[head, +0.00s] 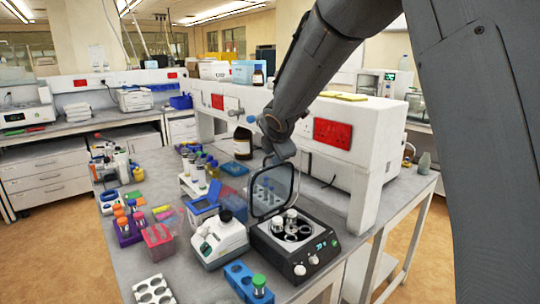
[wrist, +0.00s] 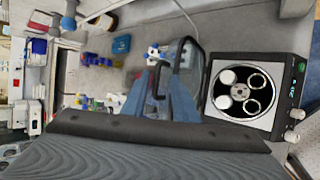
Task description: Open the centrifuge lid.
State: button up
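The centrifuge (head: 325,262) is a dark box on the bench, with knobs on its front. Its clear, dark-framed lid (head: 291,186) stands raised, roughly upright, at the back. The rotor with white-capped tubes is exposed. In the wrist view the centrifuge (wrist: 291,85) is at the right, and the lid (wrist: 198,62) shows nearly edge-on beside it. My gripper (wrist: 160,75) shows two blue fingers spread apart, close to the lid frame. I cannot tell whether they touch it. In the head view my wrist is just above and behind the lid, and the fingers are mostly hidden.
A white device (head: 218,240) stands close at the centrifuge's left. A blue rack (head: 238,280) with a green-capped tube is in front. Tube racks and bottles fill the bench to the left. A white shelf unit with a red socket panel (head: 332,133) rises behind.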

jog(key=shift+s+r, duration=0.35)
jog(key=shift+r, duration=0.25)
jog(key=v, duration=0.6)
jog(key=shift+s, duration=0.35)
jog(key=shift+r, duration=0.15)
